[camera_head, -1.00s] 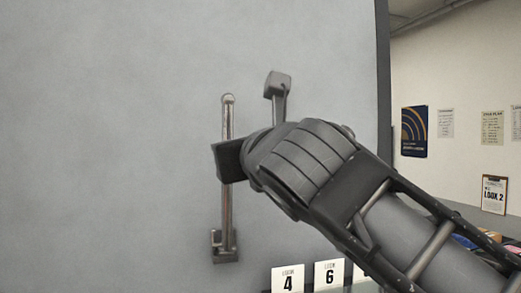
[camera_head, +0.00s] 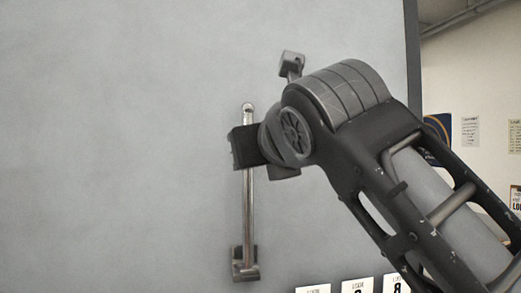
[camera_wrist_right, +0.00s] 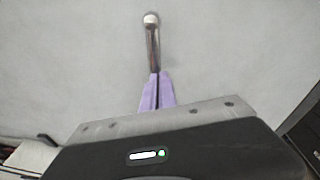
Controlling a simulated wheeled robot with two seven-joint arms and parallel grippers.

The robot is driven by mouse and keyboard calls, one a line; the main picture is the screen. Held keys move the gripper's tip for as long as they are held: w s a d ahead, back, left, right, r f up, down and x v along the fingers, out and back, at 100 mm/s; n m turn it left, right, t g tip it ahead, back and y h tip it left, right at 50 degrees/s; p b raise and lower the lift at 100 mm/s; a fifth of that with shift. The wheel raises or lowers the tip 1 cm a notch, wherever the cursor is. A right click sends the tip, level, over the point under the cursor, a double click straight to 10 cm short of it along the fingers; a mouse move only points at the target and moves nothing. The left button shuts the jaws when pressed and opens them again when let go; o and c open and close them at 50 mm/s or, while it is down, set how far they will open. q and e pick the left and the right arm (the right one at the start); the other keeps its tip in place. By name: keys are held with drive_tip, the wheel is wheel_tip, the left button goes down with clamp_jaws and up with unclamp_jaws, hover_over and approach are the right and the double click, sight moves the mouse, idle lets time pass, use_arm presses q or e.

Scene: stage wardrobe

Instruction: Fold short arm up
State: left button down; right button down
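The short arm (camera_head: 249,215) is a slim metal rod with a round end. It stands upright against a grey panel, rising from a small bracket (camera_head: 245,268) at its foot. In the head view my right gripper (camera_head: 245,148) reaches in from the right and covers part of the rod below its round end. In the right wrist view the purple fingers (camera_wrist_right: 157,92) are closed together, with only a thin dark line between them. The rod's upper part (camera_wrist_right: 153,45) shows just beyond their tips. Whether the tips touch the rod is hidden. My left gripper is out of view.
The grey panel (camera_head: 120,150) fills most of the view, and its left part is clear. Numbered cards (camera_head: 357,286) stand along the bottom edge. Posters (camera_head: 470,132) hang on a pale wall at the right, past the panel's dark edge.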

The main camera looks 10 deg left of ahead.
drive_tip(key=shift+w+f, duration=0.2)
drive_tip(key=shift+f, duration=0.15)
drive_tip(key=b+v, duration=0.1)
drive_tip(key=v, duration=0.7)
drive_tip(key=shift+r, duration=0.2)
drive_tip(key=shift+s, duration=0.15)
